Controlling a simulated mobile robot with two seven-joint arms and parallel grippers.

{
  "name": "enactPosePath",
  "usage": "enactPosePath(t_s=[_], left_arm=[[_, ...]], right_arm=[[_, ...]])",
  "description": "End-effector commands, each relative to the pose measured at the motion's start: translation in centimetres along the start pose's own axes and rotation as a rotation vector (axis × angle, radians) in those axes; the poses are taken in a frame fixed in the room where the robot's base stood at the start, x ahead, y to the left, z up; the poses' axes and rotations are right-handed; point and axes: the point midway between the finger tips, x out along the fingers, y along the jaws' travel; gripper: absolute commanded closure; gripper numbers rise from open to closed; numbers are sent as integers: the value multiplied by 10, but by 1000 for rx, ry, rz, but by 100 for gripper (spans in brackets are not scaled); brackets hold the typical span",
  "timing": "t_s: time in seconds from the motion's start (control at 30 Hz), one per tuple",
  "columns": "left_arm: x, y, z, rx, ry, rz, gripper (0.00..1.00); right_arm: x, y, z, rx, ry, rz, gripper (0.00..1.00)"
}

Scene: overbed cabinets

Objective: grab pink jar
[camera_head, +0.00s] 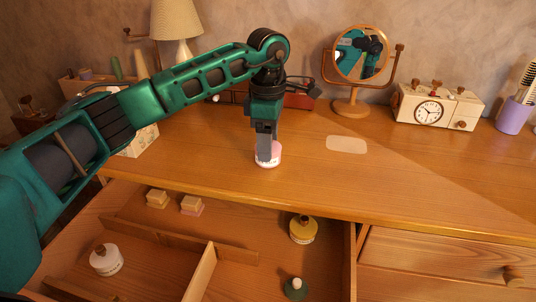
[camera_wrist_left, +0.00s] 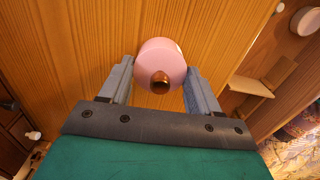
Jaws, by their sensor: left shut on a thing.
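The pink jar (camera_head: 268,160) stands on the wooden dresser top near its front edge, partly hidden by my left gripper. In the left wrist view the jar (camera_wrist_left: 160,62) shows from above, pink with a brown knob. My left gripper (camera_head: 268,150) points down over the jar, with one finger on each side of it. The left wrist view shows the gripper (camera_wrist_left: 160,78) shut on the jar. My right gripper is not in view.
An open drawer (camera_head: 230,254) below holds a white jar (camera_head: 106,260), a yellow jar (camera_head: 303,229), a green jar (camera_head: 296,288) and small boxes. A round mirror (camera_head: 360,55), a clock box (camera_head: 432,108) and a purple cup (camera_head: 513,116) stand behind. The dresser top right of the jar is mostly clear.

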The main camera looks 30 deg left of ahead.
Motion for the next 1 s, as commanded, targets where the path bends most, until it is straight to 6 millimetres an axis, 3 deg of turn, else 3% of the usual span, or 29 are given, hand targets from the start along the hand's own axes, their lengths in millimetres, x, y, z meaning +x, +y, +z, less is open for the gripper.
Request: enactPosePath(t_s=[0.23, 0.77, 1.0], left_arm=[[0, 0, 0, 0, 0, 0, 100], [-3, 0, 0, 0, -1, 2, 100], [-28, 1, 0, 0, -2, 4, 100]], right_arm=[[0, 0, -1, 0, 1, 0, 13], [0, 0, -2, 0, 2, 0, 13], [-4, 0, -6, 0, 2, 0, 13]])
